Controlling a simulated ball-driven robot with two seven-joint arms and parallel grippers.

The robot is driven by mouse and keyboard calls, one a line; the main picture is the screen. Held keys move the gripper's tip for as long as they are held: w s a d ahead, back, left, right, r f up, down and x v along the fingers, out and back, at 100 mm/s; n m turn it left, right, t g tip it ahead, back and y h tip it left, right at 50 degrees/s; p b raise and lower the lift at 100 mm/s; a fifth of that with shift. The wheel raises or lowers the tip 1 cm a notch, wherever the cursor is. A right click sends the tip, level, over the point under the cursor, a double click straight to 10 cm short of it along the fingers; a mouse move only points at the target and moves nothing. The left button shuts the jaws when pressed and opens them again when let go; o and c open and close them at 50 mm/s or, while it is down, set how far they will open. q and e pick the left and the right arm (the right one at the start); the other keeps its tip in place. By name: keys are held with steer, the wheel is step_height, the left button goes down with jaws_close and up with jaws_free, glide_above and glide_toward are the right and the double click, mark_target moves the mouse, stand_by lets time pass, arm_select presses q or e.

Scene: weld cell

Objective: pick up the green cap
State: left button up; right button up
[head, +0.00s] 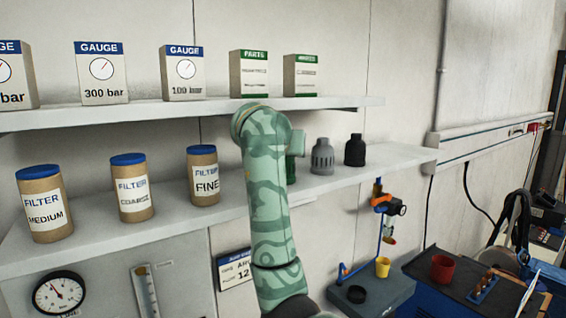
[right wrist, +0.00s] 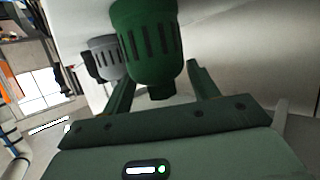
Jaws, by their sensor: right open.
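The green cap (right wrist: 148,42), slotted round its side with a narrower end, fills the top middle of the right wrist view. In the head view only a sliver of it (head: 292,174) shows on the lower shelf, behind my right arm. My right gripper (right wrist: 160,72) is open, with one finger on each side of the cap's narrow end. I cannot tell whether either finger touches it. In the head view the fingers are hidden by my arm. My left gripper is not in view.
A grey cap (head: 322,157) stands close to the right of the green one on the lower shelf (head: 390,160), then a black cap (head: 355,150). Filter canisters (head: 204,176) stand to the left. The upper shelf (head: 215,107) with boxes overhangs.

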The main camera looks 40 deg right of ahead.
steer(key=shift+a, duration=0.25)
steer(key=c, duration=1.1)
steer(key=shift+s, duration=0.1)
steer(key=shift+c, duration=0.7)
steer(key=shift+f, duration=0.15)
steer(key=shift+r+b, duration=0.25)
steer(key=shift+b, duration=0.1)
